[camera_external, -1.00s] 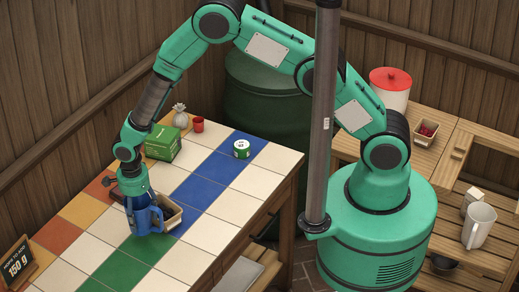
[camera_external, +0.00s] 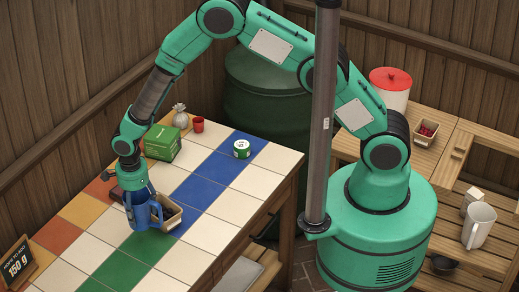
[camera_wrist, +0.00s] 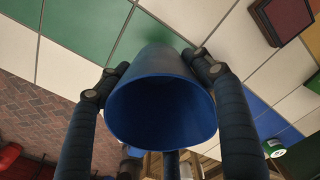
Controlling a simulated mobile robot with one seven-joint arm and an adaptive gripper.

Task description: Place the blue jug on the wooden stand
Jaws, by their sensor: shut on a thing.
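The blue jug (camera_external: 141,215) is upright at the left part of the tiled table, its handle toward the right. In the wrist view its open mouth (camera_wrist: 160,112) faces the camera. My gripper (camera_external: 133,190) is above it, with dark fingers (camera_wrist: 155,78) shut around its sides. I cannot tell whether its base touches the tiles. A small dark block with a reddish-brown top (camera_wrist: 288,18) lies close by; in the outside view it is partly hidden behind my gripper.
A light wooden tray (camera_external: 173,221) is right beside the jug. A green box (camera_external: 162,143), a red cup (camera_external: 198,124), a pouch (camera_external: 180,117) and a green-white tin (camera_external: 241,149) stand farther back. A dark sign (camera_external: 18,262) is at front left. The front green tiles are clear.

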